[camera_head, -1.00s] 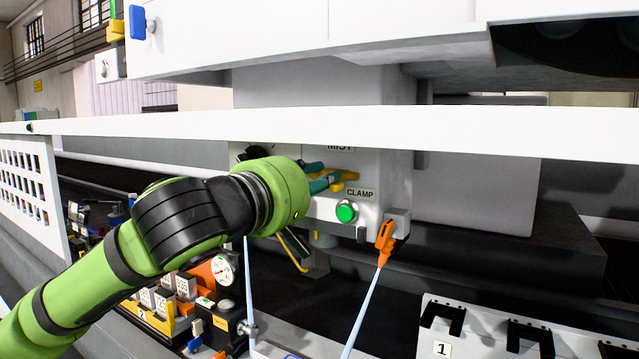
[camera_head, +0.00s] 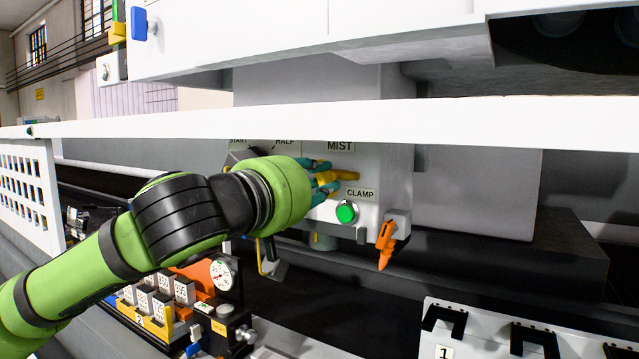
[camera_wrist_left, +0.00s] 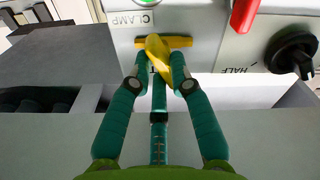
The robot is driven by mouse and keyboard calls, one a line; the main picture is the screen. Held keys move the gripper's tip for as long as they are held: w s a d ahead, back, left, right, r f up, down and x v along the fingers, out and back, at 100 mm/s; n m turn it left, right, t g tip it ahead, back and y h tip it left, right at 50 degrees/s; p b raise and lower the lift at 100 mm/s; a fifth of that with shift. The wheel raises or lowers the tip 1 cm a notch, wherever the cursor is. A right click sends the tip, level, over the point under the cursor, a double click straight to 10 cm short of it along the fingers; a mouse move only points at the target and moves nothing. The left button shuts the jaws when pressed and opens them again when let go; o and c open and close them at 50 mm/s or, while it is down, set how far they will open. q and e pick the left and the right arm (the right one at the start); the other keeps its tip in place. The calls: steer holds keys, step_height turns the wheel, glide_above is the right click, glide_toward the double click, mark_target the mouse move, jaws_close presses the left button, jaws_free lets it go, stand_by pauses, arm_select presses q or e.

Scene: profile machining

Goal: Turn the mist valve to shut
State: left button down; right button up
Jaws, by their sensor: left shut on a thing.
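The mist valve's yellow handle (camera_head: 327,177) is on the grey panel below the MIST label (camera_head: 340,146). In the left wrist view, the yellow handle (camera_wrist_left: 157,52) stands roughly crosswise to a tan bar (camera_wrist_left: 181,42) behind it, slightly tilted. My left gripper (camera_head: 322,183) is shut on the handle. In the left wrist view, the teal fingers of my left gripper (camera_wrist_left: 160,78) press on both sides of it. The fingers cover part of the handle and most of the label there. My right gripper is not in view.
A green button (camera_head: 347,212) sits below the CLAMP label. An orange nozzle (camera_head: 387,245) hangs at the panel's right. A white rail (camera_head: 450,126) crosses in front, above my arm. In the wrist view, a red lever (camera_wrist_left: 243,14) and black knob (camera_wrist_left: 290,50) are close by.

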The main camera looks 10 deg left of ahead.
arm_select(q)
steer(key=shift+w+d+f+m, duration=0.1)
steer(key=shift+f+m, duration=0.5)
steer(key=m, duration=0.3)
steer(key=shift+m, duration=0.3)
steer(key=c, duration=1.4)
jaws_free()
steer(key=shift+f, duration=0.1)
steer(key=shift+o, duration=1.2)
steer(key=shift+w, duration=0.1)
steer(key=shift+r, duration=0.25)
